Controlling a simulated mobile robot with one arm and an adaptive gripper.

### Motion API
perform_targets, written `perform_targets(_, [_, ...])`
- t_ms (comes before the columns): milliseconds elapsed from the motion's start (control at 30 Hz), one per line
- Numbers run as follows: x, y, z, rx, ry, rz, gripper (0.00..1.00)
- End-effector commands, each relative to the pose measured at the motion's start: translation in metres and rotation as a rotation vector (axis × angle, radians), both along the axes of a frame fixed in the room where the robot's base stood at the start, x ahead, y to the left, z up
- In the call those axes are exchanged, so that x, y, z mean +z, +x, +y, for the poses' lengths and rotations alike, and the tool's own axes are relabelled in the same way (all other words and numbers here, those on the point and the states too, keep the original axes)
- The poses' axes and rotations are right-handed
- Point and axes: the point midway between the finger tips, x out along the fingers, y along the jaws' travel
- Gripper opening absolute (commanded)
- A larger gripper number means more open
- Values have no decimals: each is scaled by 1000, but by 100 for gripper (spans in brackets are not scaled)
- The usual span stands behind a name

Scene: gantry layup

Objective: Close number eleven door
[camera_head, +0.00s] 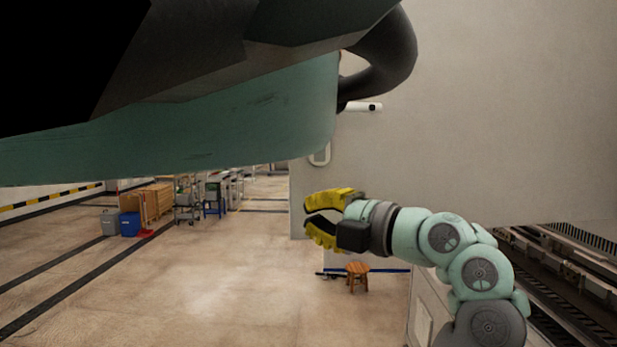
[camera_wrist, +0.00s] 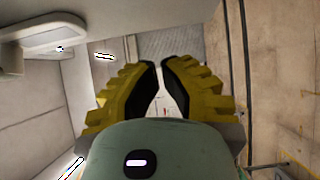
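No number eleven is readable in either view, so I cannot tell for sure which surface is that door. A large pale flat panel (camera_head: 500,110) fills the right of the head view. A rounded pale handle-like loop (camera_head: 320,157) is at its left edge. A similar pale rounded loop (camera_wrist: 58,36) shows at the upper left of the wrist view. My gripper (camera_head: 307,217) has yellow ribbed fingers, pointing left in front of the panel's lower left edge, below the loop. In the wrist view my gripper (camera_wrist: 161,66) shows an empty gap between the fingers.
A small wooden stool (camera_head: 357,276) stands on the floor below my gripper. A blue bin (camera_head: 130,224) and wooden crates (camera_head: 157,203) stand far left. Rail-like machinery (camera_head: 575,285) is at lower right. The floor at left is open. My own body hides the upper left.

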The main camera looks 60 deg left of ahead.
Motion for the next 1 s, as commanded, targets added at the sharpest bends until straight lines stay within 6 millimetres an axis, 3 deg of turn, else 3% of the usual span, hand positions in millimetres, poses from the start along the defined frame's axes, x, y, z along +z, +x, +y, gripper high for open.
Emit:
perform_targets(33, [6,0,6,5,-6,3,0])
perform_targets(400, [3,16,32,3,-2,2,0])
perform_targets(1000, [-1,20,37,0,1,0,0])
